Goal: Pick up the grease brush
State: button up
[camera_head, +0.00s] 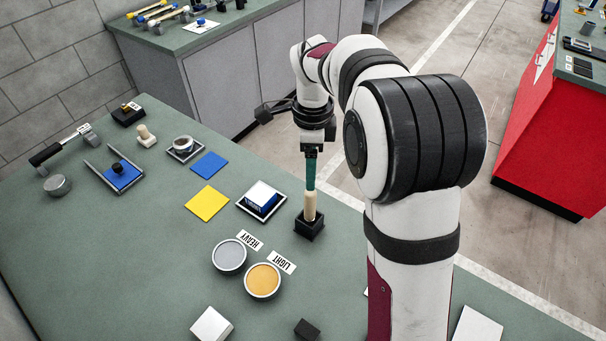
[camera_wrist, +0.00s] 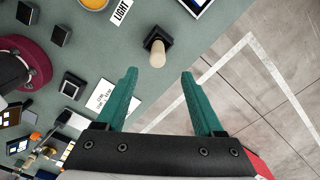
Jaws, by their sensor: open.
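The grease brush (camera_head: 310,206) appears as a pale wooden handle standing upright in a small black square holder (camera_head: 309,227) near the table's right edge. Its bristles are hidden in the holder. In the wrist view the brush handle (camera_wrist: 157,57) points up towards the camera, just beyond and between the fingertips. My gripper (camera_head: 310,187) points down directly above the handle. In the wrist view my gripper (camera_wrist: 159,74) has its two green fingers wide apart with nothing between them. I cannot tell whether the fingertips reach past the handle's top.
Tins of grey grease (camera_head: 229,256) and amber grease (camera_head: 263,281) stand left of the holder, with HEAVY and LIGHT labels. A yellow sheet (camera_head: 207,203) lies farther left.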

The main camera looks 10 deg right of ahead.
aim_at(310, 202)
jog(key=f, duration=1.1)
jog(key=shift+s+f, duration=0.2)
jog(key=shift+s, duration=0.05)
grip_shut()
